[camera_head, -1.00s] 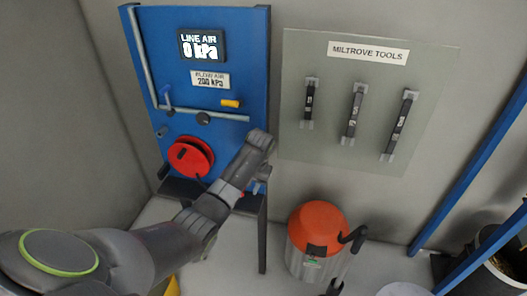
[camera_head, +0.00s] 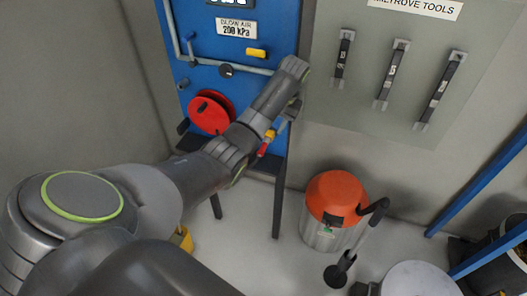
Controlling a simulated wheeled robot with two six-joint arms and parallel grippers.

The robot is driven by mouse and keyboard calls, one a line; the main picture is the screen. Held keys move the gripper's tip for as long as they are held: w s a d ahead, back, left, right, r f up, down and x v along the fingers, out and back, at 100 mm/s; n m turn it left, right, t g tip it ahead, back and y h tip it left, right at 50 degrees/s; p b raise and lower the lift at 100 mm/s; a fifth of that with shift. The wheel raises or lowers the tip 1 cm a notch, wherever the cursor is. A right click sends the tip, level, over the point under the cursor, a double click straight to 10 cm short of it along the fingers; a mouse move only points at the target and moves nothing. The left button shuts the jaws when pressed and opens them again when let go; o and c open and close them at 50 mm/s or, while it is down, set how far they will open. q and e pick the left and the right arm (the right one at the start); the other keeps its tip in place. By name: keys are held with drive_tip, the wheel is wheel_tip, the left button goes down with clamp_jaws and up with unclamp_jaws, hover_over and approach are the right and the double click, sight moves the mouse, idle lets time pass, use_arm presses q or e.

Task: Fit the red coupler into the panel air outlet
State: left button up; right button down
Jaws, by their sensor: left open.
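A small red piece with a brass-coloured end (camera_head: 266,143), which looks like the red coupler, shows at the right edge of the blue panel (camera_head: 290,25), just below my left gripper (camera_head: 287,112). The left gripper is open. My own forearm and wrist hide much of it, and I cannot tell whether its fingers touch the red piece. The panel carries a grey pipe (camera_head: 244,67) with a black round fitting (camera_head: 227,70) and a yellow lever (camera_head: 257,53). I cannot tell which fitting is the air outlet. My right gripper is not in view.
A red reel (camera_head: 208,112) sits on the panel, left of my wrist. A dark-legged stand (camera_head: 278,205) is below. A grey tool board (camera_head: 385,120) hangs to the right. An orange-topped vacuum (camera_head: 336,196) stands on the floor, with a white round lid (camera_head: 418,280) nearby.

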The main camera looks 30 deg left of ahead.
sight(262, 148)
use_arm(q)
drive_tip(key=p+x, duration=0.1)
drive_tip(key=x, duration=0.8)
drive_tip(key=shift+s+f+p, duration=0.15)
drive_tip(key=shift+f+p, duration=0.1)
drive_tip(key=shift+p, duration=0.15)
drive_tip(key=shift+x, duration=0.9)
clamp_jaws()
